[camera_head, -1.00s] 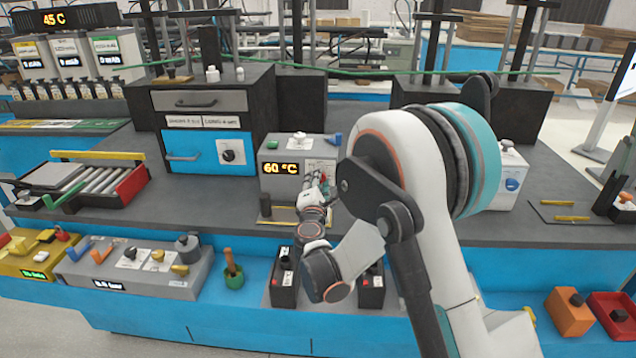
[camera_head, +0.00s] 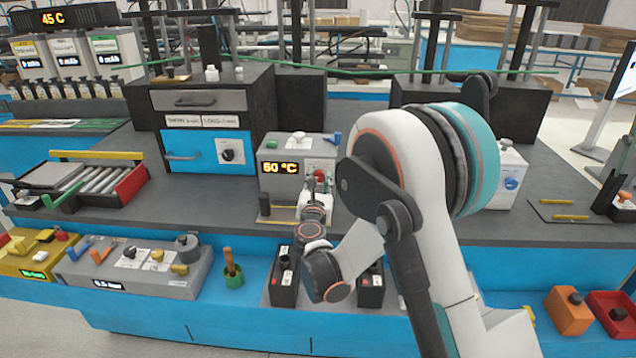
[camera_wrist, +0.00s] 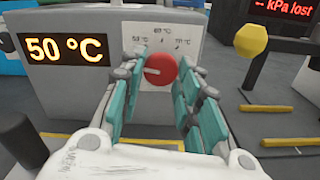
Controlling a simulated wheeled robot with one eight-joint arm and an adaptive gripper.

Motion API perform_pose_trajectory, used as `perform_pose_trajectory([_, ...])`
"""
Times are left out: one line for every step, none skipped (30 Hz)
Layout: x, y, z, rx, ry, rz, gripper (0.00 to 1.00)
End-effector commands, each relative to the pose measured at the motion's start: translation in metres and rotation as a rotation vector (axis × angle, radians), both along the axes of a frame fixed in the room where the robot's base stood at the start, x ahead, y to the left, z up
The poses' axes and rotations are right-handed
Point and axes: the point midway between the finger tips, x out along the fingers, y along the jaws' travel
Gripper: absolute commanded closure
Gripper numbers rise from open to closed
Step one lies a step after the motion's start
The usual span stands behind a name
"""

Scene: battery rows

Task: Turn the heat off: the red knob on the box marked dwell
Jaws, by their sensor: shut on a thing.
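The grey box (camera_head: 282,183) stands on the bench in the head view, its lit display reading 50 °C; no word "dwell" is legible on it. In the wrist view the red knob (camera_wrist: 161,70) sits on the box's white scale plate (camera_wrist: 180,38), with temperature marks around it. Its pale pointer line points left. My gripper (camera_wrist: 160,76) is shut on the red knob, with one teal-padded finger on each side. In the head view my gripper (camera_head: 319,180) is at the box's front, and my arm hides part of its right side.
A black post (camera_head: 264,205) stands at the box's front left. A black cabinet with a blue drawer (camera_head: 208,152) is on the left. In the wrist view a yellow knob (camera_wrist: 251,40) on a dark stand is at the right, before a red-lit display (camera_wrist: 283,8).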

Motion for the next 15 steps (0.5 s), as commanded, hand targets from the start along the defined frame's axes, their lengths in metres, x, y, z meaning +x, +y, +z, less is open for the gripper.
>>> perform_pose_trajectory([-0.0009,0.0002,-0.0013,-0.027,0.002,0.001,0.93])
perform_pose_trajectory([-0.0009,0.0001,-0.0014,-0.045,0.002,0.001,0.93])
perform_pose_trajectory([-0.0009,0.0,-0.0014,-0.068,0.003,0.001,0.93])
perform_pose_trajectory([-0.0009,-0.0001,-0.0014,-0.082,0.004,0.001,0.93])
perform_pose_trajectory([-0.0009,-0.0002,-0.0015,-0.097,0.004,0.0,0.93])
perform_pose_trajectory([-0.0009,-0.0002,-0.0015,-0.113,0.005,0.0,0.93])
perform_pose_trajectory([-0.0009,-0.0003,-0.0015,-0.126,0.005,0.001,0.93])
perform_pose_trajectory([-0.0009,-0.0004,-0.0015,-0.136,0.006,0.0,0.93])
perform_pose_trajectory([-0.0009,-0.0004,-0.0015,-0.148,0.006,0.0,0.93])
perform_pose_trajectory([-0.0009,-0.0004,-0.0015,-0.156,0.006,0.0,0.93])
perform_pose_trajectory([-0.001,-0.0005,-0.0015,-0.163,0.007,0.0,0.93])
perform_pose_trajectory([-0.001,-0.0006,-0.0015,-0.17,0.007,0.0,0.93])
perform_pose_trajectory([-0.001,-0.0006,-0.0015,-0.176,0.007,0.0,0.93])
perform_pose_trajectory([-0.001,-0.0006,-0.0015,-0.18,0.007,0.0,0.93])
perform_pose_trajectory([-0.001,-0.0006,-0.0015,-0.185,0.007,0.0,0.93])
